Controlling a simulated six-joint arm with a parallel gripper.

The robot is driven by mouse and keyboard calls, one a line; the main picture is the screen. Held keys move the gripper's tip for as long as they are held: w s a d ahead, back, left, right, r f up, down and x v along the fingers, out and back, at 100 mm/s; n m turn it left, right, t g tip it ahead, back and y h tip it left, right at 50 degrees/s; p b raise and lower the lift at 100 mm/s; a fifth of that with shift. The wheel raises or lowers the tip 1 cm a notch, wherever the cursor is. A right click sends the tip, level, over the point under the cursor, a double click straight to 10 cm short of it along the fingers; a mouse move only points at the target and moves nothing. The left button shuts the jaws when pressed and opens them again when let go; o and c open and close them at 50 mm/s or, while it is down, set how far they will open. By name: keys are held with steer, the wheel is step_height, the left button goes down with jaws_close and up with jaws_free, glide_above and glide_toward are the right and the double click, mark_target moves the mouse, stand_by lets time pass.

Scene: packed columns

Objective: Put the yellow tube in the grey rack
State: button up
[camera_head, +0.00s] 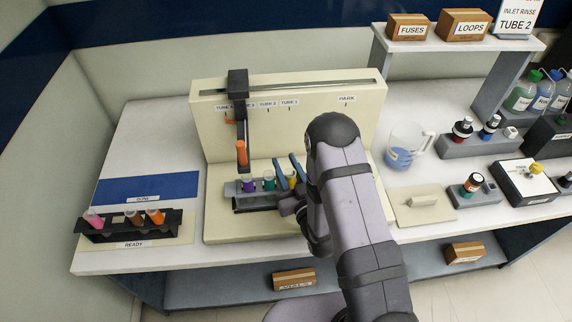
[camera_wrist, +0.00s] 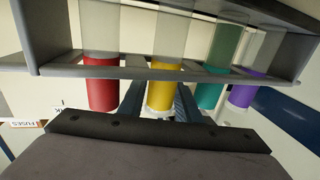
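The grey rack (camera_head: 243,204) stands at the foot of the cream panel. It holds a purple tube (camera_head: 249,186), a teal tube (camera_head: 269,181) and the yellow tube (camera_head: 292,180). In the wrist view, the yellow tube (camera_wrist: 162,96) stands in a rack slot between a red tube (camera_wrist: 102,94) and the teal tube (camera_wrist: 209,95). My gripper (camera_head: 288,168) is at the yellow tube, with one blue finger on each side of it. The fingers look slightly apart from the tube. The arm hides the rack's right end in the head view.
An orange tube (camera_head: 241,152) hangs at the black arm of the cream panel (camera_head: 316,122), just above the rack. A black rack (camera_head: 122,235) with several tubes stands at the left. A beaker (camera_head: 403,150) and bottles stand at the right. The blue mat (camera_head: 150,187) is clear.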

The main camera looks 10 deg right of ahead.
mark_target(292, 178)
steer(key=shift+r, duration=0.25)
steer(key=v, duration=0.1)
steer(key=b+v, duration=0.2)
steer(key=shift+s+d+f, duration=0.1)
steer(key=shift+s+f, duration=0.2)
steer(key=shift+s, duration=0.1)
steer(key=shift+b+v, duration=0.35)
steer(key=shift+v, duration=0.5)
steer(key=shift+r, duration=0.2)
